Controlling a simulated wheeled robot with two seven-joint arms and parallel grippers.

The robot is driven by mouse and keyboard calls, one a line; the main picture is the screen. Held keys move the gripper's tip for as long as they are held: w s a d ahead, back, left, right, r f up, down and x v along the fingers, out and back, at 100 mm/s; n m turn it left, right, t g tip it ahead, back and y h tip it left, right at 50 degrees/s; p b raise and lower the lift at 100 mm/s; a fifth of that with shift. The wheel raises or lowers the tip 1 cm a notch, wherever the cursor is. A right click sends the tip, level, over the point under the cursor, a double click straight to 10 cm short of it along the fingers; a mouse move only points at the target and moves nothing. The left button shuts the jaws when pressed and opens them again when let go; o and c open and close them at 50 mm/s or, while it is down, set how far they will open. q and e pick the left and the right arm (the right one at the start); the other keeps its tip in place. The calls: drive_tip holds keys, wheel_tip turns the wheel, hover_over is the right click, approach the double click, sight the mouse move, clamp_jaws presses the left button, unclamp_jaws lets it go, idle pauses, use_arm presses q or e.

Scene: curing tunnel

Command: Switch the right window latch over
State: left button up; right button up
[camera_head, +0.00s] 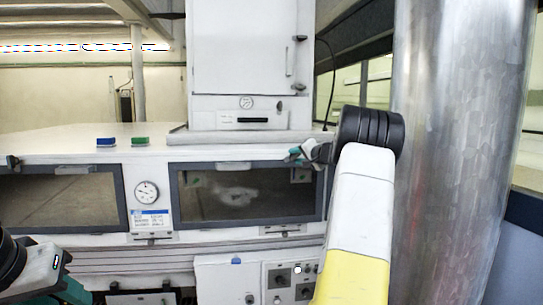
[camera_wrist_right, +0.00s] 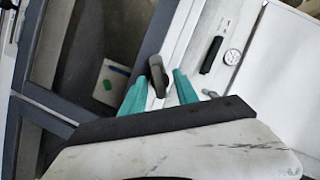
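The right window (camera_head: 250,193) is a dark pane in a grey frame on the white machine front. Its latch (camera_wrist_right: 157,76), a small dark grey lever, shows in the right wrist view between the two teal fingers of my right gripper (camera_wrist_right: 162,84). The fingers are apart, one on each side of the lever; I cannot tell whether either touches it. In the head view my right gripper (camera_head: 298,153) is at the window's top right corner and hides the latch. My left gripper (camera_head: 66,284) is partly in view at the lower left, its fingertips not clear.
The left window (camera_head: 62,197) has a dark latch (camera_head: 12,162). A gauge (camera_head: 146,191) sits between the windows. Blue (camera_head: 106,142) and green (camera_head: 140,141) blocks are on the top. A control panel (camera_head: 290,281) is below. A metal column (camera_head: 450,150) stands close at the right.

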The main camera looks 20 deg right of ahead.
drive_tip(key=shift+w, duration=0.15)
clamp_jaws()
idle(0.4)
drive_tip(key=m+t+y, duration=0.1)
drive_tip(key=m, duration=0.2)
drive_tip(key=shift+m+t, duration=0.6)
drive_tip(key=shift+m, duration=0.6)
drive_tip(key=shift+a+r, duration=0.1)
unclamp_jaws()
